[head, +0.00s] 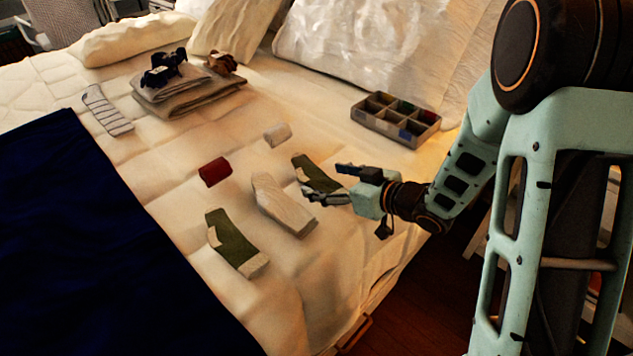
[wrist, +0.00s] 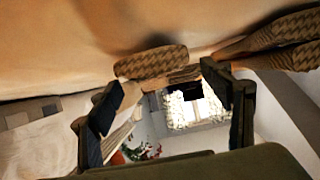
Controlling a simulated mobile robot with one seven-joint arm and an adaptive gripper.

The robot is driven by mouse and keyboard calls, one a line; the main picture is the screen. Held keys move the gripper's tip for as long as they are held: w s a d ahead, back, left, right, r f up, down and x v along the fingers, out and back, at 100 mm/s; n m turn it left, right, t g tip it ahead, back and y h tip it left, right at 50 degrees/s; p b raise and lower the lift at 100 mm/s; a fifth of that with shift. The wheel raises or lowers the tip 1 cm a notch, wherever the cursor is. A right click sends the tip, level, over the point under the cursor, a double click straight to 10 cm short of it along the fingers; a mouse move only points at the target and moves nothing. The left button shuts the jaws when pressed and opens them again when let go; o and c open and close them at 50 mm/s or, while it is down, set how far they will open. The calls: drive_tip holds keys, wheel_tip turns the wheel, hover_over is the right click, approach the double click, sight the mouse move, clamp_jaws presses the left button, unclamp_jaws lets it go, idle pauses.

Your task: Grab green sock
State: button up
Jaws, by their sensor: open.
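Two green socks with pale heels and cuffs lie flat on the bed in the head view. One green sock (head: 233,243) is at the front. The other green sock (head: 312,172) is farther back and partly hidden by my gripper (head: 322,181). My gripper is open and empty, with its fingers beside and over this sock's near end; I cannot tell whether they touch it. In the wrist view my gripper (wrist: 160,95) shows its two fingers apart with nothing between them. Patterned fabric (wrist: 150,62) lies just past them, its colour unclear.
A white sock (head: 283,204) lies between the green socks. A red roll (head: 214,171), a white roll (head: 277,134) and a striped sock (head: 106,111) lie farther back. A divided box (head: 395,135), folded cloths (head: 190,98) and pillows stand beyond. A dark blue blanket (head: 90,240) covers the left.

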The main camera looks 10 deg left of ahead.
drive_tip(key=shift+x, duration=1)
drive_tip(key=c, duration=1)
drive_tip(key=shift+r, duration=0.15)
